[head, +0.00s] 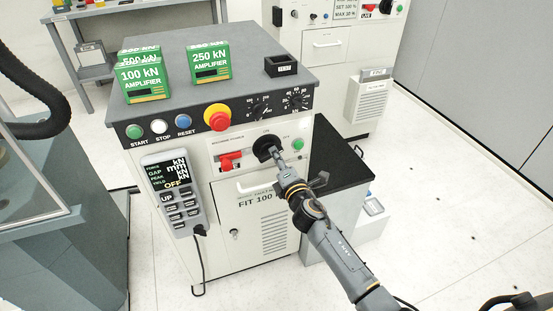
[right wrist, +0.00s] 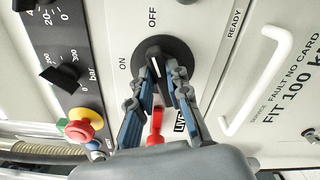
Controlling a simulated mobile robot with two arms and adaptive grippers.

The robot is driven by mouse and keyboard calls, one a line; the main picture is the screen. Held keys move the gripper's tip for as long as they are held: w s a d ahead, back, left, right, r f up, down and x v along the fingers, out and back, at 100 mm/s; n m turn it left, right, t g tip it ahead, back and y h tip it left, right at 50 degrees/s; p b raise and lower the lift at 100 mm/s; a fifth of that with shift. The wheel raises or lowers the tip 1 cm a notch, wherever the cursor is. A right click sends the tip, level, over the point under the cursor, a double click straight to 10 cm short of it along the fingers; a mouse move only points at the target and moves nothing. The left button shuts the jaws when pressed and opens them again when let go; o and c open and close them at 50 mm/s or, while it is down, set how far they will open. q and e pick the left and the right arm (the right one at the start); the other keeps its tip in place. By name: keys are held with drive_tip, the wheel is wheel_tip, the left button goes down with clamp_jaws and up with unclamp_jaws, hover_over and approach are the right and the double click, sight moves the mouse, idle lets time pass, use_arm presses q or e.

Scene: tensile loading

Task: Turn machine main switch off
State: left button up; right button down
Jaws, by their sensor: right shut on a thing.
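The main switch is a round black rotary knob (head: 264,143) on the white front panel of the machine, right of a red handle. In the right wrist view the knob (right wrist: 152,50) has ON printed at its left and OFF above it. A short white mark shows on the knob between my fingers; I cannot tell exactly which label it points at. My right gripper (head: 274,153) reaches the knob from the lower right. In the right wrist view its fingers (right wrist: 160,75) are closed on the knob's grip from both sides. My left gripper is not in view.
The red handle (head: 230,161) sits close left of the knob, under a red emergency button (head: 218,117). A drawer handle (head: 258,184) lies below. A handheld display (head: 171,185) hangs at the left. A black-topped side unit (head: 338,165) stands at the right; open floor lies beyond.

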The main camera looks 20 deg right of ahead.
drive_tip(key=shift+d+f+m+b, duration=0.1)
drive_tip(key=shift+m+b, duration=0.05)
drive_tip(key=shift+m, duration=0.95)
drive_tip(key=shift+f+m+b, duration=0.1)
drive_tip(key=shift+m+b, duration=0.05)
drive_tip(key=shift+m, duration=0.95)
drive_tip(key=c, duration=1.3)
unclamp_jaws()
drive_tip(key=shift+s, duration=0.1)
drive_tip(key=s, duration=1.2)
drive_tip(key=shift+d, duration=0.2)
drive_tip(key=shift+w, duration=0.1)
